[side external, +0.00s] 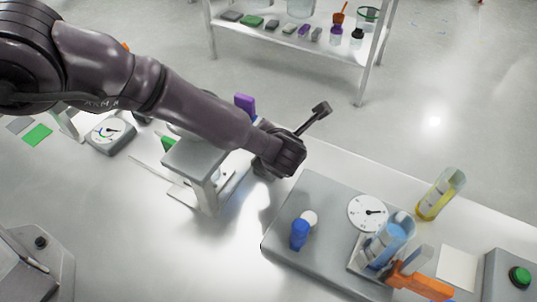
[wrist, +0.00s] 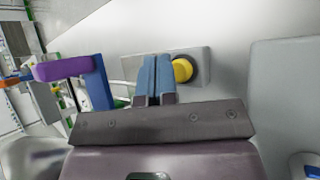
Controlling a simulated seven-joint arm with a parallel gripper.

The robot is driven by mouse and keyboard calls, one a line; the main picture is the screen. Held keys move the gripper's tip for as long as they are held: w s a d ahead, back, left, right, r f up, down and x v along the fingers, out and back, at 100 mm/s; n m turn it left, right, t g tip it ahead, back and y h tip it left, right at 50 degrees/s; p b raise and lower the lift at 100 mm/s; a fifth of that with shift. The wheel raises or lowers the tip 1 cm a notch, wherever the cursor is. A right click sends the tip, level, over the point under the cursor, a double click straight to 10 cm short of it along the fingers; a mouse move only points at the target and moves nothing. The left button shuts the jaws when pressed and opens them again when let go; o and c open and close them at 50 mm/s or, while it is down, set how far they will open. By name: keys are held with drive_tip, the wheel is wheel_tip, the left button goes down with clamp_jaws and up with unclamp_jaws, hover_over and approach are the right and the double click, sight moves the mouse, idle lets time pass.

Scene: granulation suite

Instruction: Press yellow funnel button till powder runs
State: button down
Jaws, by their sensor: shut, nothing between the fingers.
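The yellow button (wrist: 182,70) is round and sits in a dark ring on a pale grey plate (wrist: 203,56) in the wrist view. My gripper (wrist: 155,60) is shut and empty, its two blue fingers side by side. The fingertips are just left of the button in that view, and the right finger overlaps the button's left edge. I cannot tell whether they touch it. In the side external view the fingers and the button are hidden by my arm and wrist. No funnel or running powder can be made out.
In the wrist view a purple-topped lever (wrist: 70,67) stands left of my fingers. In the side external view a grey stand (side external: 196,157) is beside my wrist. A grey platform (side external: 283,243) holds a dial (side external: 368,212), and a yellow-filled cylinder (side external: 441,194) stands farther right.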

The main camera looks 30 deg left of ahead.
drive_tip(key=shift+f, duration=0.1)
idle(0.3)
drive_tip(key=shift+f, duration=0.3)
drive_tip(key=shift+f, duration=0.55)
idle(0.6)
drive_tip(key=shift+r, duration=0.95)
drive_tip(key=shift+r, duration=2.55)
